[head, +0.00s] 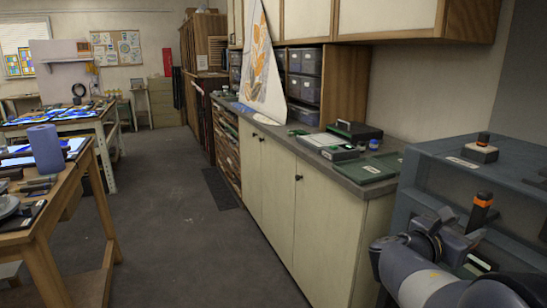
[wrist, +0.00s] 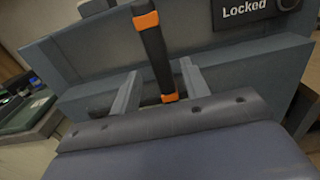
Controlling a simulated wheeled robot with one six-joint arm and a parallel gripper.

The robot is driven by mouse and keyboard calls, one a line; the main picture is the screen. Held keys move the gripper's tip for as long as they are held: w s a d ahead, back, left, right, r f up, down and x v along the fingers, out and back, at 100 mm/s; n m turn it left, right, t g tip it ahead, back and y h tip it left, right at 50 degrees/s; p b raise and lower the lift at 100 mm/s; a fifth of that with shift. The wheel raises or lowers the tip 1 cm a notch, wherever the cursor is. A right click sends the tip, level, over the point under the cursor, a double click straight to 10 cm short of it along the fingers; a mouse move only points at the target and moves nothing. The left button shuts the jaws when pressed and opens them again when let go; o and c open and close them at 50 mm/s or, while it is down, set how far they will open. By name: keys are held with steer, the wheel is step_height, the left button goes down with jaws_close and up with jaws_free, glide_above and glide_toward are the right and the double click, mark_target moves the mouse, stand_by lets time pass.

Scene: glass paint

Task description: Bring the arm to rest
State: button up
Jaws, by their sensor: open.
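My gripper (head: 464,228) is at the lower right of the head view, in front of a blue-grey cabinet (head: 430,180). In the wrist view its two fingers (wrist: 159,85) are spread apart. A black handle with orange ends (wrist: 154,52) stands between them and beyond, against the blue-grey front. The fingers do not close on it; I cannot tell whether either one touches it. The handle's orange top also shows in the head view (head: 484,199), with its lower part hidden. A black sign reading "Locked" (wrist: 244,12) is at the upper right of the wrist view.
A counter (head: 372,186) with green trays (head: 365,170) runs left of the cabinet. A wooden worktable (head: 70,205) stands at left. The floor (head: 180,230) between is clear.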

steer(key=x, duration=0.2)
steer(key=shift+d, duration=0.25)
steer(key=shift+a, duration=0.1)
